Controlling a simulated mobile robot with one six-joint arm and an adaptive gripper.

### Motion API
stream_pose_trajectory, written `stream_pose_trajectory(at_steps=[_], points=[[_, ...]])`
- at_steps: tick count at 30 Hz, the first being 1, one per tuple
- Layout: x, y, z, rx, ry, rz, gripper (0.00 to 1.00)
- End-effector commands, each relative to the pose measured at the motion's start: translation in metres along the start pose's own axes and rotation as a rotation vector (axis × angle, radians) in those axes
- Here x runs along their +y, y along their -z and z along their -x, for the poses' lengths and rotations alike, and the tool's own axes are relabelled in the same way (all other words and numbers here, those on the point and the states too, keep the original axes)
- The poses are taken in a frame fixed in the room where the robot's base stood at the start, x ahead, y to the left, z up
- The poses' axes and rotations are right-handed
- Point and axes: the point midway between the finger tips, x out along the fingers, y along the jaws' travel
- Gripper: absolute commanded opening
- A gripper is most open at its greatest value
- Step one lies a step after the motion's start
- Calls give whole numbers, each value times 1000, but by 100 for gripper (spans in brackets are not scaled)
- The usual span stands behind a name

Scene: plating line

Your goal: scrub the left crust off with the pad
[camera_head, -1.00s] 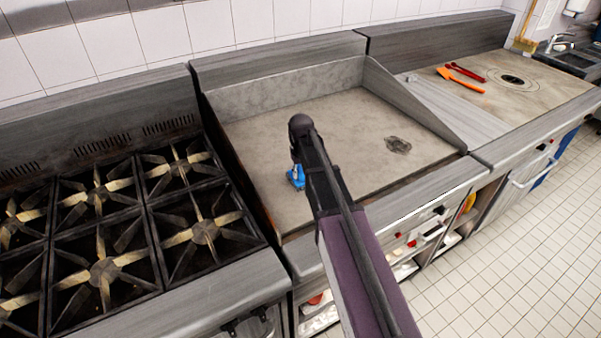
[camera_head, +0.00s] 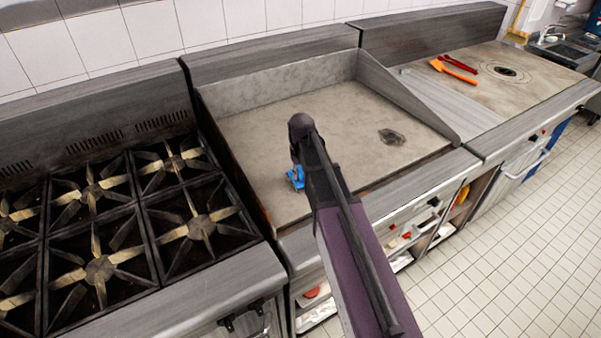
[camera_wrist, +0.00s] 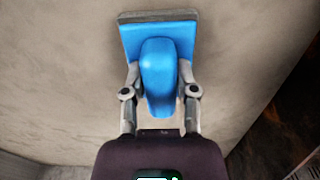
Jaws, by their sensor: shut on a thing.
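A blue scrubbing pad (camera_head: 296,178) with a raised handle is over the left part of the griddle plate (camera_head: 262,137). In the wrist view the pad (camera_wrist: 132,35) shows a grey layer along its far edge. My gripper (camera_wrist: 160,90) is shut on the pad's handle. The pad seems to be on or just above the plate; I cannot tell which. A dark crust patch (camera_head: 391,137) lies on the right part of the plate. No crust shows on the left part, though my arm and the pad hide some of it.
A burner range (camera_head: 98,270) stands left of the griddle. Raised side walls and a back wall (camera_head: 270,82) bound the plate.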

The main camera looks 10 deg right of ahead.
Motion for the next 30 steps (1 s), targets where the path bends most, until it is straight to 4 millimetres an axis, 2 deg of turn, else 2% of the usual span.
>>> stream_pose_trajectory(at_steps=[16,30], points=[[0,2,-3,-1,0,0,0],[-2,29,-2,0,0,0,0]])
